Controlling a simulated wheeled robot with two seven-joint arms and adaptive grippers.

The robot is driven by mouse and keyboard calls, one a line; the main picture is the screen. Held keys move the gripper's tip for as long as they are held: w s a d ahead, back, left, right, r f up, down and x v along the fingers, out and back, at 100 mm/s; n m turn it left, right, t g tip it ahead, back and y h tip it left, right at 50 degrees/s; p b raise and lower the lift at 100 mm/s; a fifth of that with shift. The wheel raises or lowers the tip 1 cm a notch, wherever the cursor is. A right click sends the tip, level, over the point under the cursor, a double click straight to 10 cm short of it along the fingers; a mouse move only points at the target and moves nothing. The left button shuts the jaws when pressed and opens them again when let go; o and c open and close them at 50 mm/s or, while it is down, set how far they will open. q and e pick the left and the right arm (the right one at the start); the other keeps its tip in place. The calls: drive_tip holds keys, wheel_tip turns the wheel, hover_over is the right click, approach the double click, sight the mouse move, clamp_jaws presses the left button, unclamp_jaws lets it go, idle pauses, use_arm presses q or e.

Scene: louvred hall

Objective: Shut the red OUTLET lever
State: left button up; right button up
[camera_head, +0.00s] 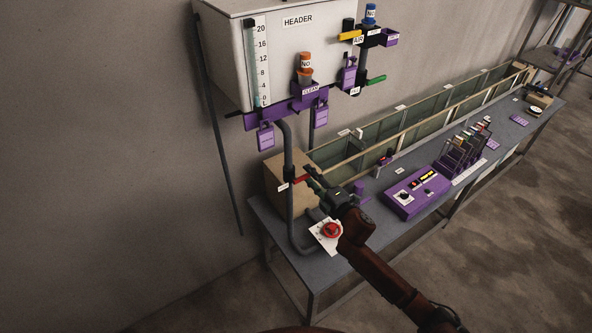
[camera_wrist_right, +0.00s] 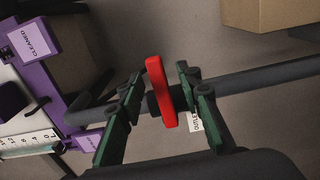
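The red OUTLET lever (camera_head: 300,180) sticks out to the right from a dark valve body on the grey pipe below the HEADER tank. In the right wrist view the red lever (camera_wrist_right: 160,92) lies across the pipe (camera_wrist_right: 265,80), between the green fingers. My right gripper (camera_head: 314,183) is at the lever's free end. In the wrist view my right gripper (camera_wrist_right: 160,82) is open, with a gap on each side of the lever. A white OUTLET tag (camera_wrist_right: 195,123) is partly hidden behind the right finger. My left gripper is not in view.
The HEADER tank (camera_head: 235,65) hangs above, with purple brackets and tags. A purple control box (camera_head: 405,205) and a long glass channel (camera_head: 420,118) extend to the right.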

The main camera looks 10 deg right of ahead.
drive_tip(key=p+v, duration=0.1)
drive_tip(key=v, duration=0.5)
drive_tip(key=shift+s+p, duration=0.35)
drive_tip(key=shift+d, duration=0.15)
drive_tip(key=v, duration=1.2)
idle(0.5)
